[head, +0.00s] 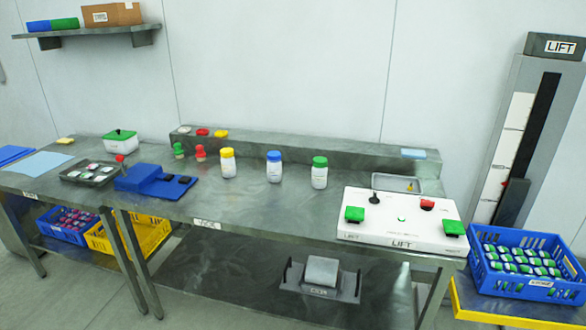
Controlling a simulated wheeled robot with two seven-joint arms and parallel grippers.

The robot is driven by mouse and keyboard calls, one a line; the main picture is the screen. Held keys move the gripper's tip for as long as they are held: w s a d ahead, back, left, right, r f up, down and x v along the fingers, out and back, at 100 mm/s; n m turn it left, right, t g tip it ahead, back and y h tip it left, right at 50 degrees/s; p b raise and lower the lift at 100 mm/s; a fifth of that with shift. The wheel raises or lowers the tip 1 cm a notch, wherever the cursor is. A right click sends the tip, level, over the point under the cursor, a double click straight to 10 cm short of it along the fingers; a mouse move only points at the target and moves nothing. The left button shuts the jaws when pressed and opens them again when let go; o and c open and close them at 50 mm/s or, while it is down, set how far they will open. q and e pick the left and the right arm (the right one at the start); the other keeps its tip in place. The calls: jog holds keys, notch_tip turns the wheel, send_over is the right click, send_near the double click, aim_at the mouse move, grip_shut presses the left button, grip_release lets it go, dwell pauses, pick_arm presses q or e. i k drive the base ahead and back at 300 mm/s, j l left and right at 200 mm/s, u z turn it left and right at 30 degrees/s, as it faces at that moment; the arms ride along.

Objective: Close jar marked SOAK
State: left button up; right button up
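Three white jars stand upright in a row on the metal table: one with a yellow top (228,165), one with a blue top (274,169) and one with a green top (319,174). Their labels are too small to read, so I cannot tell which is marked SOAK. I cannot tell whether their coloured tops are fully closed. Small flat round pieces, one whitish (184,130), one red (202,132) and one yellow (221,134), lie on the raised back ledge behind them. Neither of my grippers is in view.
A white LIFT control box (372,235) with green buttons stands at the table's right front. A blue holder (147,178), a grey tray (72,172) and a white box with green lid (120,143) stand left. A blue crate (500,283) stands right. Table front-centre is clear.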

aim_at(273, 170)
jog(key=i+j+z, duration=0.15)
jog(key=z, duration=0.15)
jog(key=i+j+z, duration=0.1)
jog(key=j+z, duration=0.2)
jog(key=i+j+z, duration=0.1)
jog(key=j, duration=0.3)
jog(key=i+j+z, duration=0.1)
jog(key=j, duration=0.3)
jog(key=i+j+z, duration=0.1)
jog(key=i+j, duration=0.15)
jog(key=j, duration=0.15)
jog(key=i+j+z, duration=0.1)
jog(key=j, duration=0.35)
jog(key=i+j, duration=0.1)
jog(key=j, duration=0.2)
jog(key=i+j, duration=0.1)
jog(key=j, duration=0.25)
jog(key=i+j, duration=0.1)
jog(key=j, duration=0.2)
